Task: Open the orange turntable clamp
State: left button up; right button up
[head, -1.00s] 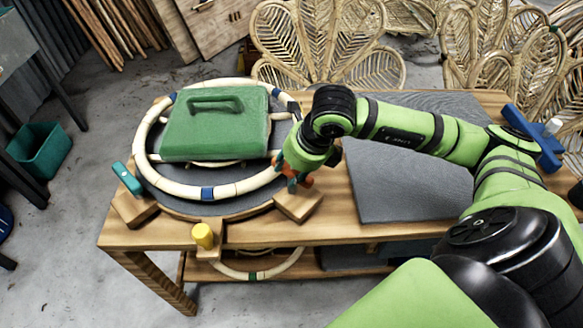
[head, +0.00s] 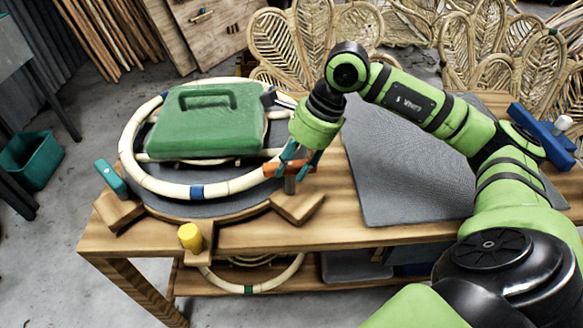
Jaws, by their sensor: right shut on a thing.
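The orange turntable clamp (head: 273,170) stands at the right front edge of the round turntable, on a wooden block (head: 297,207) with a short grey post. Its orange arm reaches left to the rattan ring (head: 165,187). My right gripper (head: 300,164) points down over the clamp, with its fingers around the orange part, shut on it. The gripper hides part of the clamp. My left gripper is not in view.
A green handled weight (head: 206,130) sits inside the ring. A teal clamp (head: 111,177) and a yellow knob (head: 191,237) stand on other blocks. A grey mat (head: 400,170) covers the table's right. A blue tool (head: 541,132) lies at the far right.

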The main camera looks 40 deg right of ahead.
jog(key=n+g, duration=0.1)
jog(key=n, duration=0.2)
jog(key=shift+w+d+b, duration=0.1)
jog(key=shift+b, duration=0.2)
jog(key=shift+n+y, duration=0.3)
jog(key=shift+n, duration=0.1)
jog(key=n+g, duration=0.1)
jog(key=n, duration=0.1)
jog(key=shift+d+n+g+b, duration=0.1)
jog(key=shift+n+g+b, duration=0.2)
jog(key=shift+n+b, duration=0.1)
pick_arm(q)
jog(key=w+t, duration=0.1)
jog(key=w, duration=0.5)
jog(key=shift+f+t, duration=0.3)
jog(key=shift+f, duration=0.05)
pick_arm(e)
jog(key=shift+n+g, duration=0.3)
jog(key=shift+n, duration=0.5)
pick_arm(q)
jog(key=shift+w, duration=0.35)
pick_arm(e)
jog(key=shift+d, duration=0.1)
jog(key=o, duration=1.2)
jog(key=shift+c, duration=0.2)
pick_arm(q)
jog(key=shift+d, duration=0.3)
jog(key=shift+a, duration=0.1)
